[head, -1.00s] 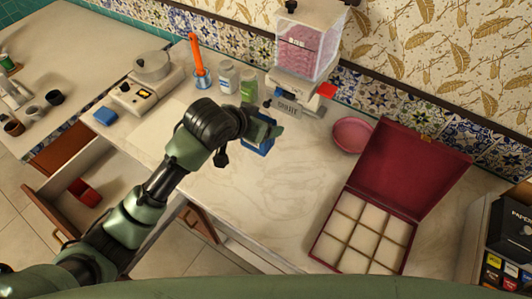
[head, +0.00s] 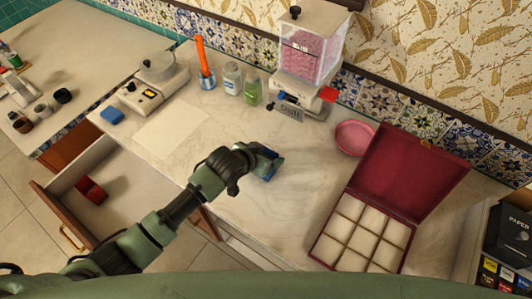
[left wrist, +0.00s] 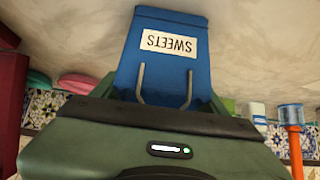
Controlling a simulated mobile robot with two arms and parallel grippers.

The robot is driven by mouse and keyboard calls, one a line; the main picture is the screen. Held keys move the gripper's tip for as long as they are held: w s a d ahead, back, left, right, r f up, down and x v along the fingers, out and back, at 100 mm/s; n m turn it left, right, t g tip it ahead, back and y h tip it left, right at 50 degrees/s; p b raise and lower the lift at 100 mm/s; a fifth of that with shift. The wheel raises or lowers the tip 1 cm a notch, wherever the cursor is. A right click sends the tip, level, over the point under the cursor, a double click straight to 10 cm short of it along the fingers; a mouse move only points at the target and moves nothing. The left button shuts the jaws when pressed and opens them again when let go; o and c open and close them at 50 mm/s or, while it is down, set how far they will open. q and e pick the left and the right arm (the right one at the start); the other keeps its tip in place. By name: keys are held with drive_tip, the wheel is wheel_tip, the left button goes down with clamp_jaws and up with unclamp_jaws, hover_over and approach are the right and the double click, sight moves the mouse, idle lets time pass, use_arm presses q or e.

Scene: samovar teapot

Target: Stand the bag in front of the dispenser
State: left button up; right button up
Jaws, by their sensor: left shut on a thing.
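The blue bag (head: 268,170), with a white SWEETS label, is in my left gripper (head: 260,160). The left wrist view shows the bag (left wrist: 165,65) large, with the jaws (left wrist: 165,92) closed at it. That view is upside down, as is the label's lettering, so the bag looks about upright. Whether its base touches the counter I cannot tell. The dispenser (head: 305,60), a clear box of pink sweets with a red lever, stands at the back by the wall. The bag is well apart from it, toward my side of the counter. My right gripper is out of view.
An open red box (head: 333,259) with compartments and a pink bowl (head: 354,136) are on the right. A drawer (head: 107,195) is open. Counter before the dispenser is clear.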

use_arm(q)
drive_tip(key=shift+f, duration=0.1)
drive_tip(key=o, duration=1.3)
drive_tip(key=b+v, duration=0.1)
drive_tip(key=v, duration=1.1)
